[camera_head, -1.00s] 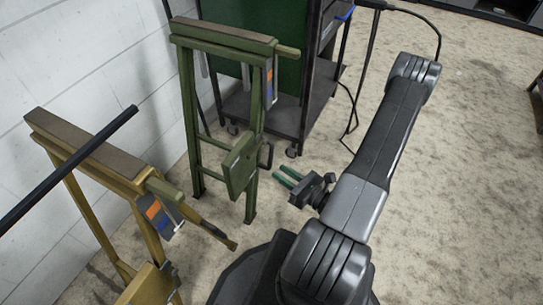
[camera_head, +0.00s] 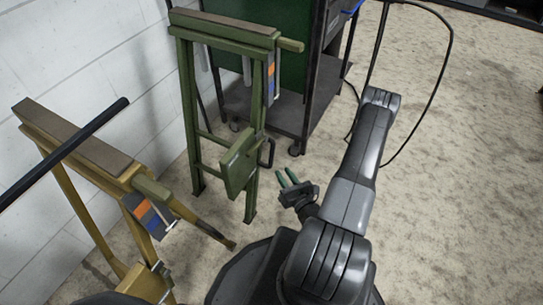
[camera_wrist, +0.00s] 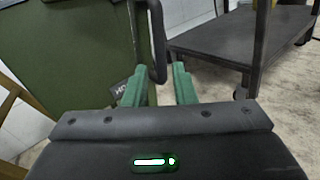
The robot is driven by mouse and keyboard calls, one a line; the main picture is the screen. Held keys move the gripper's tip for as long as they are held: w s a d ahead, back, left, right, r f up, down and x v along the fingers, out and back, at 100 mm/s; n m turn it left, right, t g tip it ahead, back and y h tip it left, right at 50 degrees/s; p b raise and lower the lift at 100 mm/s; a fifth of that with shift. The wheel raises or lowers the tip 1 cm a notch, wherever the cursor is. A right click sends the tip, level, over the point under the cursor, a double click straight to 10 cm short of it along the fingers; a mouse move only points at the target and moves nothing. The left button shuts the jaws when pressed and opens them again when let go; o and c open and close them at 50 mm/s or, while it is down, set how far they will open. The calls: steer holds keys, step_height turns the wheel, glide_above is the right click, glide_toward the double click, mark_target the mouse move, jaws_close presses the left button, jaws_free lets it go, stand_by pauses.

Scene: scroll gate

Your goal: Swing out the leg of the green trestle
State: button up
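The green trestle (camera_head: 225,30) stands upright by the wall in the head view. A green plate (camera_head: 239,165) with a black D-shaped handle (camera_head: 267,152) sits low on its right side. In the wrist view the plate (camera_wrist: 85,60) fills the left, and the handle (camera_wrist: 157,45) hangs at the centre. My gripper (camera_head: 287,178) is open, with green fingers pointing towards the handle from its lower right. In the wrist view, the handle's lower end appears between the fingertips (camera_wrist: 159,70); I cannot tell whether it is within their reach. Nothing is gripped.
A yellow trestle (camera_head: 80,135) stands at the left, its leg (camera_head: 203,228) reaching towards the green one. A dark bar (camera_head: 65,152) crosses above it. A dark wheeled cart (camera_head: 298,105) stands close behind the green trestle. The floor (camera_head: 450,210) to the right is open.

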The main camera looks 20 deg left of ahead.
mark_target(272, 156)
steer(key=b+x, duration=0.1)
steer(key=x, duration=0.9)
steer(key=shift+b, duration=0.35)
jaws_close()
